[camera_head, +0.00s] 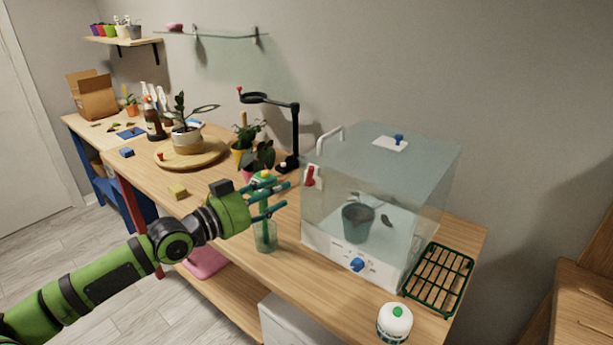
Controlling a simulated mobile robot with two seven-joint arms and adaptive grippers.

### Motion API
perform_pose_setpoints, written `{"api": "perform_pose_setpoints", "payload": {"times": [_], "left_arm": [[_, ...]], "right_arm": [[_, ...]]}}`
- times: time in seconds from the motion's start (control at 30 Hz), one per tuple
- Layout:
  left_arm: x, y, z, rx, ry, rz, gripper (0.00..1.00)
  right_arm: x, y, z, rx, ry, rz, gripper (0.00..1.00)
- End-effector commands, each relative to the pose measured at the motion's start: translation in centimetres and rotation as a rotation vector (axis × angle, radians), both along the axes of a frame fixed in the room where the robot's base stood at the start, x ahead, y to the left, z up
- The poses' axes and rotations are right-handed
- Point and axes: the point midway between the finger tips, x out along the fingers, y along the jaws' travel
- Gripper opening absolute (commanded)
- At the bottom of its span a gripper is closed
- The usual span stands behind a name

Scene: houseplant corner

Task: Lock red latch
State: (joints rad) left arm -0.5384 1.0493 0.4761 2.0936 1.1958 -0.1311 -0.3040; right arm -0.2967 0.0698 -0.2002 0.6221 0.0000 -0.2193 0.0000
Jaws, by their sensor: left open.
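The red latch (310,175) sits on a white mount at the upper left front edge of a clear glass case (405,190) with a white base. Whether it is locked is too small to tell. My left gripper (278,198) is open, its teal fingers pointing right toward the case. It is to the left of the latch and a little lower in the picture, apart from it, with nothing seen between the fingers. A dark pot (356,222) with a small plant stands inside the case. My right gripper is not in view.
A clear cup (265,238) with a green item stands just below my left gripper. Potted plants (243,150) and a black lamp-like stand (290,130) are behind the gripper.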

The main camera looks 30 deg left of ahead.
Motion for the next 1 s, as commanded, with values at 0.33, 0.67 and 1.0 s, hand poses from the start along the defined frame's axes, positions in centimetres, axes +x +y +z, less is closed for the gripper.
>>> {"api": "perform_pose_setpoints", "payload": {"times": [0.33, 0.67, 1.0], "left_arm": [[1.2, -1.6, 1.6, -0.001, -0.023, -0.031, 0.46], [4.4, -2.6, 1.6, -0.002, -0.021, -0.032, 0.46], [6.5, -3.2, 1.3, 0.000, -0.017, -0.032, 0.46]], "right_arm": [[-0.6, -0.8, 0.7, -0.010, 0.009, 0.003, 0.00], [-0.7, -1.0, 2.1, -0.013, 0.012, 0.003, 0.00], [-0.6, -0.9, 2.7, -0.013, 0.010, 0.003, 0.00]]}}
